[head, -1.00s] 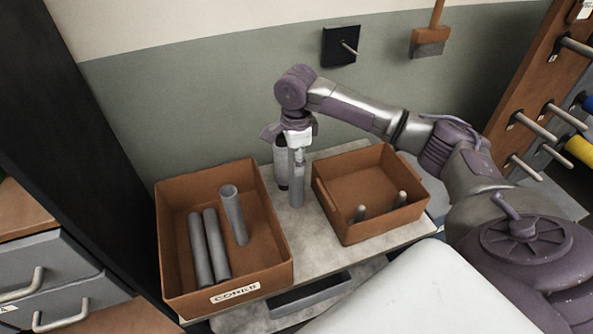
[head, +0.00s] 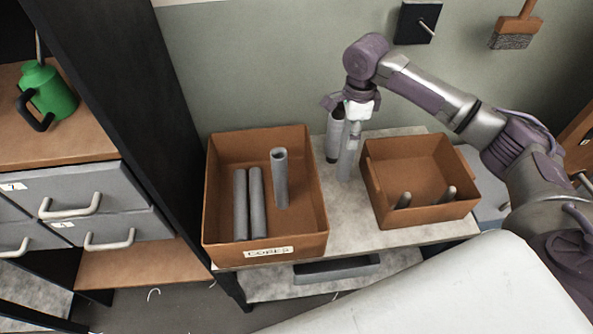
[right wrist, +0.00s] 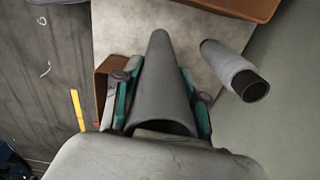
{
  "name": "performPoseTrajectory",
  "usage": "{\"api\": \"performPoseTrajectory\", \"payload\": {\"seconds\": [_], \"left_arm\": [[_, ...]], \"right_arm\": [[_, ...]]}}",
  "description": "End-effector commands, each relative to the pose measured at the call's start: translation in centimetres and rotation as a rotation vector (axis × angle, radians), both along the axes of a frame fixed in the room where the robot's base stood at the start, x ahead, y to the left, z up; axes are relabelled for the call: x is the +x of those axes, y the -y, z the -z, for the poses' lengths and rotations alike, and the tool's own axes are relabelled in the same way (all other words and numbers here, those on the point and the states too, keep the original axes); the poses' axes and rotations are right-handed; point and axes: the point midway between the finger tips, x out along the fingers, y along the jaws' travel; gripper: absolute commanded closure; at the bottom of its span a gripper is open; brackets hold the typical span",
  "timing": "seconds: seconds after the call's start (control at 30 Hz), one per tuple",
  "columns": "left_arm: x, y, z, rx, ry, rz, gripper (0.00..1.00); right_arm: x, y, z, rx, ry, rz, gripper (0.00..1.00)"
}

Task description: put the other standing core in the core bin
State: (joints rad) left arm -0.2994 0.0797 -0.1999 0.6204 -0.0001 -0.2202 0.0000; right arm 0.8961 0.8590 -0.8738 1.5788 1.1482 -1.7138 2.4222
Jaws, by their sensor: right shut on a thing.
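The core bin (head: 214,222) is a brown open box labelled CORES, on the left of the table in the head view. Inside, two grey cores (head: 240,205) lie side by side and a third grey core (head: 280,180) is tilted or upright. My right gripper (head: 355,122) is shut on a grey core (head: 346,162), held upright right of the bin. Its lower end is at or near the tabletop; I cannot tell if it touches. The held core (right wrist: 160,85) fills the middle of the right wrist view, between the fingers. My left gripper is not in view.
A grey tube with a dark end (head: 335,130) stands close behind the held core; it also shows in the right wrist view (right wrist: 232,68). A second brown box (head: 420,214) with two pegs stands to the right. A dark upright panel (head: 130,90) rises left of the core bin.

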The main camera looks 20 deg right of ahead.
Motion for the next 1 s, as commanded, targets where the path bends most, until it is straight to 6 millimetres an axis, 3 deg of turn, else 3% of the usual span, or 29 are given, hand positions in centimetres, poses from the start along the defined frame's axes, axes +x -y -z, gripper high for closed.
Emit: {"api": "performPoseTrajectory", "payload": {"seconds": [0.17,0.4,0.6,0.7,0.77,1.0], "left_arm": [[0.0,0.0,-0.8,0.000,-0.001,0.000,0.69],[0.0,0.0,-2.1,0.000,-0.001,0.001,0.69],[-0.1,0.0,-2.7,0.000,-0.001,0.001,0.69],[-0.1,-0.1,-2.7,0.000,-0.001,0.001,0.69],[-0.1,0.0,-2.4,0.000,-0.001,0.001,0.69],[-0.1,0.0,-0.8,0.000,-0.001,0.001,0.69]], "right_arm": [[1.1,-2.6,-3.9,0.020,0.008,-0.150,1.00],[2.0,-8.2,-12.8,0.026,0.012,-0.554,1.00],[1.7,-10.9,-17.8,0.007,0.007,-0.797,1.00],[1.6,-11.5,-18.4,0.002,0.002,-0.851,1.00],[1.5,-11.6,-17.7,0.001,-0.001,-0.865,1.00],[1.4,-11.7,-11.4,0.005,-0.004,-0.868,1.00]]}}
